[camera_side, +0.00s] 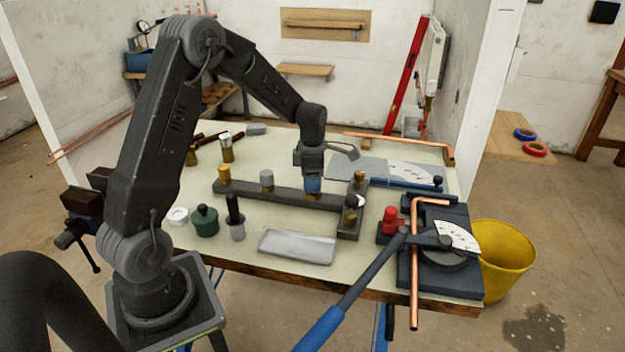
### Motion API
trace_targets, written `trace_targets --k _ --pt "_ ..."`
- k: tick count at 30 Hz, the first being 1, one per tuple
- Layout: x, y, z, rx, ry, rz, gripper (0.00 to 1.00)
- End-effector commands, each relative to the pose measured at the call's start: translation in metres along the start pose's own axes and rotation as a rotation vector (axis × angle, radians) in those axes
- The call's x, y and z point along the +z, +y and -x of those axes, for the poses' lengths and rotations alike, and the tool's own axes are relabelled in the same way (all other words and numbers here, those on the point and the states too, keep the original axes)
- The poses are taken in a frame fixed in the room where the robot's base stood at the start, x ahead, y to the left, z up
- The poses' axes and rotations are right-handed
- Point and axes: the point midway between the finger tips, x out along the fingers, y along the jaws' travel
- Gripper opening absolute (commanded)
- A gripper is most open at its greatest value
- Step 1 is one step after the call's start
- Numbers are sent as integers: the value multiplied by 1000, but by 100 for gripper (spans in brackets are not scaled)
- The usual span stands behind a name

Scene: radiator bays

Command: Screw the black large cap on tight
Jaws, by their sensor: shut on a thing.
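My gripper (312,177) points straight down over the dark manifold bar (288,194) in the middle of the bench. It is shut on a blue cap (313,186), which sits upright over a brass stub on the bar. I cannot make out a large black cap with certainty. A brass fitting (360,177) stands at the right. The fingertips are small and partly merge with the cap.
A green pot (205,222), a white ring (178,215), a grey cup with a black handle (236,222) and a metal tray (297,246) lie in front of the bar. A red fitting (390,220) and a pipe bender (438,250) stand right. A yellow bucket (505,258) is beyond the bench edge.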

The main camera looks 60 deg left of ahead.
Motion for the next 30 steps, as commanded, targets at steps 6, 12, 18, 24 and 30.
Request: trace_targets --k 6,12,18,24,30 --pt "0 0 0 0 0 -306 16" --pt "0 0 0 0 0 -590 16" --pt "0 0 -1 0 0 -874 16" --pt "0 0 -1 0 0 -1158 16" --pt "0 0 -1 0 0 -1442 16"
